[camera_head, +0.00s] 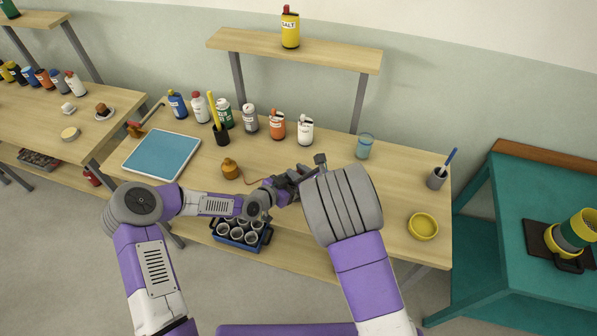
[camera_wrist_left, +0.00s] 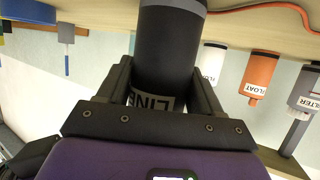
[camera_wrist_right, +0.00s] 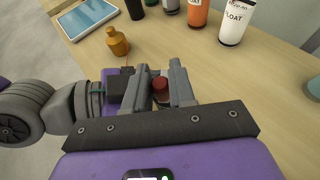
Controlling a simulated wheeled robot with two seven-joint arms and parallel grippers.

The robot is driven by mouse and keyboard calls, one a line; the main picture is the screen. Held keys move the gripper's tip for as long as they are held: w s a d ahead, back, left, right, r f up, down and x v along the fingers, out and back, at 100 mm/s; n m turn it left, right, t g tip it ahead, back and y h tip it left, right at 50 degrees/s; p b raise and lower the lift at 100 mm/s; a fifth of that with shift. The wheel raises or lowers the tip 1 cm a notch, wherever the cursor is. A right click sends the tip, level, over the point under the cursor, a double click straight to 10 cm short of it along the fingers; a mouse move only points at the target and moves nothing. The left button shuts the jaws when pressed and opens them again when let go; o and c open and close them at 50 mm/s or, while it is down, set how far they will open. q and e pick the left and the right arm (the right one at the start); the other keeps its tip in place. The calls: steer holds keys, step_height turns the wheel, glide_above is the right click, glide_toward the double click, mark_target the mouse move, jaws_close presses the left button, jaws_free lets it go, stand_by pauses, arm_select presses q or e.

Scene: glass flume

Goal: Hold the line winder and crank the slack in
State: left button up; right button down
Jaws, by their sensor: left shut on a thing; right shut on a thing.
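The line winder (camera_wrist_left: 165,45) is a black cylinder with a grey band and a white LINE label. In the left wrist view it sits between the two fingers of my left gripper (camera_wrist_left: 161,72), which is shut on it. My right gripper (camera_wrist_right: 167,75) is shut on a dark red knob (camera_wrist_right: 160,84), the crank handle, close beside the left gripper. In the head view my right gripper (camera_head: 310,171) is partly hidden by its own wrist. A brass weight (camera_head: 230,168) stands on the table, with a thin reddish line running from it toward the grippers.
A blue tray (camera_head: 161,156) lies at left on the wooden table. Several bottles, including a white FLOAT bottle (camera_head: 305,130), stand along the back. A glass (camera_head: 364,146), a yellow dish (camera_head: 423,226) and a grey cup (camera_head: 436,179) stand at right. The middle right tabletop is clear.

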steer(key=m+t+h, duration=0.1)
steer(key=m+h, duration=0.1)
steer(key=a+m+t+h, duration=0.1)
steer(key=m+h, duration=0.1)
steer(key=shift+s+a+h, duration=0.1)
steer(key=shift+s+h, duration=0.05)
steer(key=shift+h, duration=0.15)
steer(key=m+h, duration=0.1)
steer(key=h, duration=0.1)
steer(key=m+h, duration=0.1)
steer(key=m, duration=0.1)
steer(key=m+h, duration=0.1)
steer(key=h, duration=0.1)
steer(key=shift+a+m+h, duration=0.3)
steer(key=shift+m, duration=0.1)
steer(key=shift+a+m, duration=0.1)
steer(key=shift+m, duration=0.2)
steer(key=c, duration=1.3)
jaws_free()
step_height(320, 180, up, 10)
